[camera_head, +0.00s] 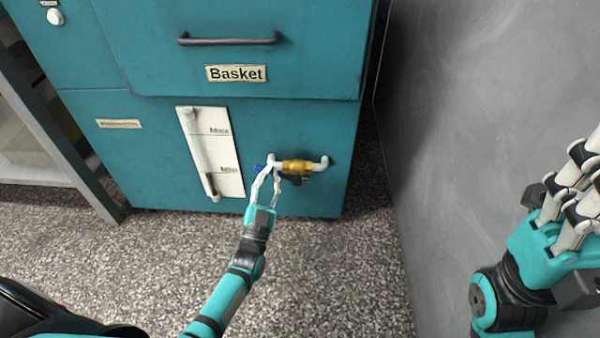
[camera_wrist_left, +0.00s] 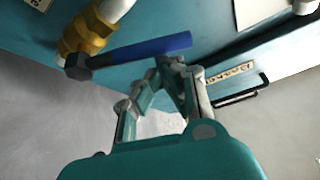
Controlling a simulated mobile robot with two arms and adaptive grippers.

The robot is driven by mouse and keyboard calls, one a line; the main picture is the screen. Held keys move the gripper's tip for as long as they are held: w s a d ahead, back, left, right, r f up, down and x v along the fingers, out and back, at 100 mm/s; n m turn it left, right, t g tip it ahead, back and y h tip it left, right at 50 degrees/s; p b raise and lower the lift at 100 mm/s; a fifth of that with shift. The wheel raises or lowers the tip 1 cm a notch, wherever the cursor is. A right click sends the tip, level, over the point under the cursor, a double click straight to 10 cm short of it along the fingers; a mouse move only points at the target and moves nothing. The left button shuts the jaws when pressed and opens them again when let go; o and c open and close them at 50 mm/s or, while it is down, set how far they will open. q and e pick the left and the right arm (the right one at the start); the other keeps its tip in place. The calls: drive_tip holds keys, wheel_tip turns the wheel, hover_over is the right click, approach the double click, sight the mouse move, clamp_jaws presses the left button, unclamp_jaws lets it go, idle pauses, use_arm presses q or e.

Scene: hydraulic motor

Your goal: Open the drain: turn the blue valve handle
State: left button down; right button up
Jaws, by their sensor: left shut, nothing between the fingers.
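The blue valve handle (camera_head: 258,168) belongs to a brass valve (camera_head: 294,167) on a white pipe at the lower front of the teal cabinet. In the left wrist view the handle (camera_wrist_left: 150,48) is a long blue bar running right from a dark hub by the brass body (camera_wrist_left: 88,33). My left gripper (camera_head: 274,171) is at the valve and partly covers the handle. In the wrist view its fingertips (camera_wrist_left: 170,62) meet, empty, close beside the handle's free end; contact cannot be told. My right gripper (camera_head: 590,165) is at the right edge, away from the valve, its tips cut off.
A drawer labelled Basket (camera_head: 236,73) with a dark bar handle (camera_head: 229,39) is above the valve. A white level panel (camera_head: 224,150) with a tube is left of it. A grey wall (camera_head: 460,110) stands right. Speckled floor (camera_head: 330,270) lies clear in front.

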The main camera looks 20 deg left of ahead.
use_arm(q)
drive_tip(key=shift+s+a+f+n+g+y+b, duration=0.1)
drive_tip(key=shift+a+f+n+y+b, duration=0.25)
drive_tip(key=shift+n+y, duration=0.65)
drive_tip(key=shift+a+f+n+g+y+b, duration=0.1)
drive_tip(key=shift+f+n+y+b, duration=0.15)
drive_tip(key=shift+f+n+y, duration=0.75)
drive_tip(key=shift+s+a+r+n+g+y+b, duration=0.15)
drive_tip(key=shift+n+y+b, duration=0.25)
drive_tip(key=shift+n, duration=1.1)
drive_tip(key=shift+w+f, duration=0.1)
